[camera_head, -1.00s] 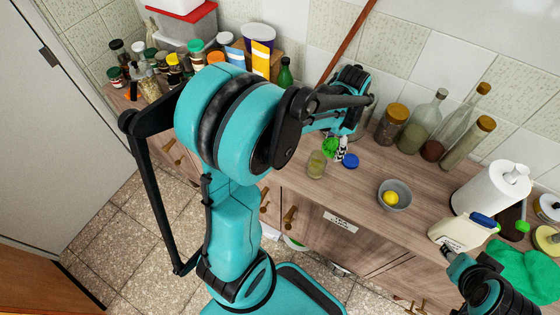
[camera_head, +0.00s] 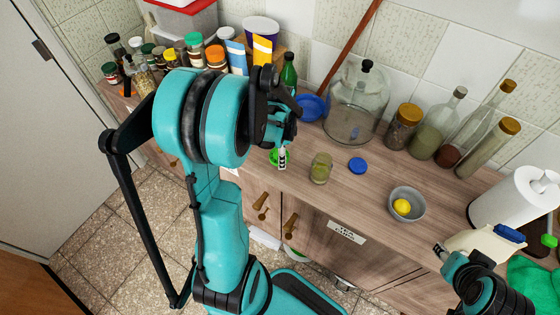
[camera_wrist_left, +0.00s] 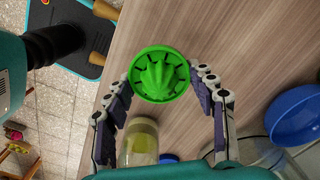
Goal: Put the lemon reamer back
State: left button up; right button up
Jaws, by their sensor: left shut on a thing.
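The green lemon reamer (camera_wrist_left: 159,75) has a ribbed cone and a round rim. It is between the fingertips of my left gripper (camera_wrist_left: 160,84), which is shut on it. In the head view the reamer (camera_head: 273,157) shows only partly beside my left gripper (camera_head: 281,157), over the counter's front part. A small glass jar with yellow-green contents (camera_head: 320,168) stands just right of them; it also shows in the left wrist view (camera_wrist_left: 138,144). My right gripper (camera_head: 440,250) is low at the right, close to a cream bottle; its opening is unclear.
A blue lid (camera_head: 358,166) and a grey bowl (camera_head: 418,212) with a lemon (camera_head: 402,206) are on the counter (camera_head: 345,200). A blue bowl (camera_head: 310,107), large glass jar (camera_head: 355,110) and several bottles stand behind. Spice jars and a paper roll (camera_head: 510,200) flank them.

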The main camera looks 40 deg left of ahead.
pick_arm(q)
notch_tip(320, 180, down, 3)
jog(key=shift+r+b, duration=0.1)
jog(key=shift+b, duration=0.4)
jog(key=shift+f, duration=0.2)
jog(key=shift+f, duration=0.15)
jog(key=o, duration=1.2)
jog(key=shift+c, duration=0.2)
